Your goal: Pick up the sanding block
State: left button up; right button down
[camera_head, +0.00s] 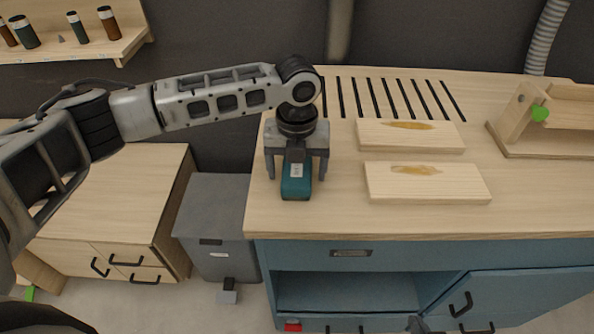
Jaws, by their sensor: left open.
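The sanding block (296,186) is a teal block with a white label, lying near the left front edge of the workbench. My left gripper (297,174) points down over it from behind. Its two grey fingers are spread, one on each side of the block, with the left finger visibly apart from it. The far part of the block is hidden under the gripper. I cannot tell whether the right finger touches it.
Two light wooden boards with brown stains, a rear one (411,135) and a front one (427,183), lie right of the block. A wooden jig (548,122) with a green knob stands farther right. The workbench (330,223) has dark slots behind. A grey bin (215,222) stands left.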

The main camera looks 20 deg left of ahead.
pick_arm(q)
jog(key=shift+c, duration=0.4)
jog(key=c, duration=1)
jog(key=shift+r, duration=0.1)
jog(key=shift+r, duration=0.55)
jog(key=s+d+r, duration=0.2)
jog(key=d+r, duration=0.2)
jog(key=s+d+r+b, duration=0.1)
jog(key=s+d+r, duration=0.1)
jog(key=d+r, duration=0.2)
jog(key=s+d+r+b, duration=0.1)
jog(key=s+d+r, duration=0.2)
jog(key=d, duration=0.1)
jog(key=shift+r, duration=0.4)
